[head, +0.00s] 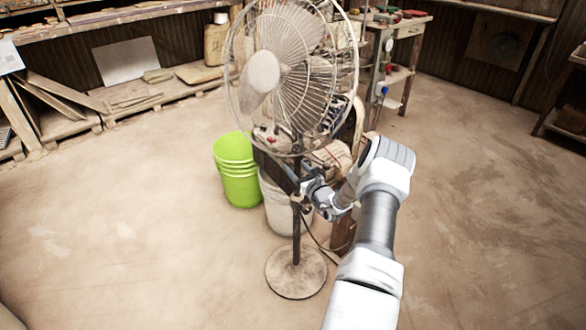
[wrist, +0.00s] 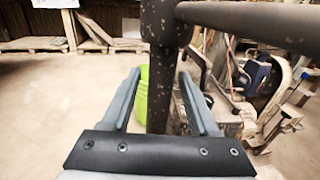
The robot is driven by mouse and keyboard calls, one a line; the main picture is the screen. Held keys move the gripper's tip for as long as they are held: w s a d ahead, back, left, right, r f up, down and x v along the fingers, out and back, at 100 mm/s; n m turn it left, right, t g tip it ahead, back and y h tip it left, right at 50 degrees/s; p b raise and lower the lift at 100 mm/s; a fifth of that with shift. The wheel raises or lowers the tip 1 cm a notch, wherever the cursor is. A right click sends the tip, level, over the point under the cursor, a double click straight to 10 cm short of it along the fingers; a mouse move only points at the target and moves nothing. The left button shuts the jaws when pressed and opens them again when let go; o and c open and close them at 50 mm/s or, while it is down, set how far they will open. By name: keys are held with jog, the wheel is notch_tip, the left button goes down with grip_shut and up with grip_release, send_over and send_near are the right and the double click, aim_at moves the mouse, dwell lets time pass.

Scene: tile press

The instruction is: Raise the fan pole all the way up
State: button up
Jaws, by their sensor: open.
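The standing fan has a round wire-caged head (head: 265,72) on a dark, thin fan pole (head: 296,240) that rises from a round dusty base (head: 296,285) on the floor. The pole stands upright. My gripper (head: 297,187) reaches in from the right at the upper part of the pole, below the cage. In the wrist view my gripper (wrist: 158,78) is open, with the pole (wrist: 159,100) between its two fingers and a gap on each side. A thicker dark, speckled collar (wrist: 165,28) is on the pole just above the fingertips.
A dark horizontal bar (wrist: 250,22) crosses the wrist view's upper right. Green stacked buckets (head: 238,180) and a pale bucket (head: 276,212) stand close behind the pole. A cluttered workbench (head: 395,75) is farther back. The floor at left and right is clear.

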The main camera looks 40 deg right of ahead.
jog(key=shift+w, duration=0.8)
grip_shut()
dwell(0.9)
